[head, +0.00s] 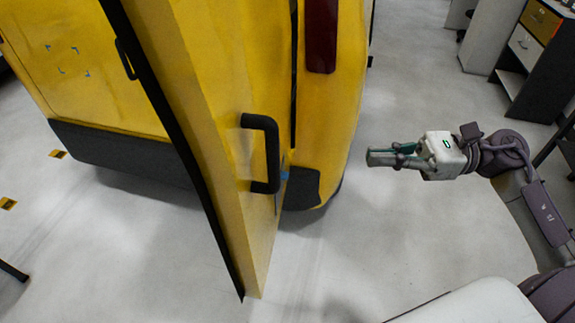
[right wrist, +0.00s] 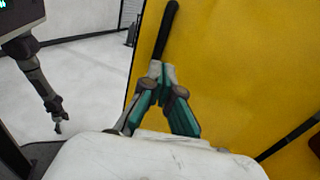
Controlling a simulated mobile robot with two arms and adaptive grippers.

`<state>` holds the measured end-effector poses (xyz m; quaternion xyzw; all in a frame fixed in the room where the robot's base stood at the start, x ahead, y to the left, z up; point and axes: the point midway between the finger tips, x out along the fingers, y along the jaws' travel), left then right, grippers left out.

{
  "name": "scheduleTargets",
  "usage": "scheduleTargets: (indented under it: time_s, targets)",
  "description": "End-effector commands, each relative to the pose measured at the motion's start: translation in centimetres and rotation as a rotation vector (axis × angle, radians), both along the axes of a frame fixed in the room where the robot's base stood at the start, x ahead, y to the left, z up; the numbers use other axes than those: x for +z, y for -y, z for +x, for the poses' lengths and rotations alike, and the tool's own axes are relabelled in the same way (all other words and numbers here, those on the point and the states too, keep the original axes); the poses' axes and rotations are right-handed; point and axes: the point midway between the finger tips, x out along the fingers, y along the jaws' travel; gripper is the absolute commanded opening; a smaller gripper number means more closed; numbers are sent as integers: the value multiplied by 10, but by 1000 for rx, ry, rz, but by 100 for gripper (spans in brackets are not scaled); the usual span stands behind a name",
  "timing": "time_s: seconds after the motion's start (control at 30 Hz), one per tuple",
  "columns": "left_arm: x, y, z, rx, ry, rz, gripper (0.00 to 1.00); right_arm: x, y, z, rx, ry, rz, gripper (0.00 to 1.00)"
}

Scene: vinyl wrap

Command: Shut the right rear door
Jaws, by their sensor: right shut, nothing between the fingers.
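The right rear door (head: 232,150) of the yellow vehicle stands open, its edge toward me in the head view. A black bar handle (head: 268,150) is on its right face. My right gripper (head: 370,157) is shut and empty, to the right of the door and clearly apart from it in the head view. In the right wrist view its teal fingers (right wrist: 166,74) meet in front of a yellow panel (right wrist: 235,70), below a black bar (right wrist: 164,30). What looks like my left gripper (right wrist: 57,128) is small at the left there; its fingers are unclear.
The vehicle's yellow body (head: 345,100) with a dark red tail light (head: 321,35) stands behind the door. Drawer cabinets (head: 525,50) stand at the back right. The pale floor (head: 390,235) between the door and my right arm is clear.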

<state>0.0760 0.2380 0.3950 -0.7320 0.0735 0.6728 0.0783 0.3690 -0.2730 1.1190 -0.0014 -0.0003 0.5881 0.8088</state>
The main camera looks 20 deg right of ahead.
Motion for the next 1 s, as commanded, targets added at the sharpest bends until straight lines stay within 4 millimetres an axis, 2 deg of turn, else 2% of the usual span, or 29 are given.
scheduleTargets:
  time_s: [0.17, 0.33, 0.5, 0.7, 0.83, 1.0]
  targets:
    - [12, 0, 8, 1, 10, 1, 100, 4, -20, 5, 8, 7, -5, 0]
    - [29, 0, 18, 1, 26, -2, 100, 7, -54, 15, 8, 6, -2, 0]
    - [45, 1, 16, 1, 23, -2, 100, 7, -87, 27, 5, 5, 3, 0]
    - [61, 1, 8, 1, 12, -2, 100, 6, -117, 36, 5, 4, 2, 0]
    - [66, 2, 7, 0, 10, -3, 100, 4, -128, 40, 3, 2, 3, 0]
    - [67, 3, 7, 0, 10, -3, 100, 1, -132, 42, 2, 2, 0, 0]
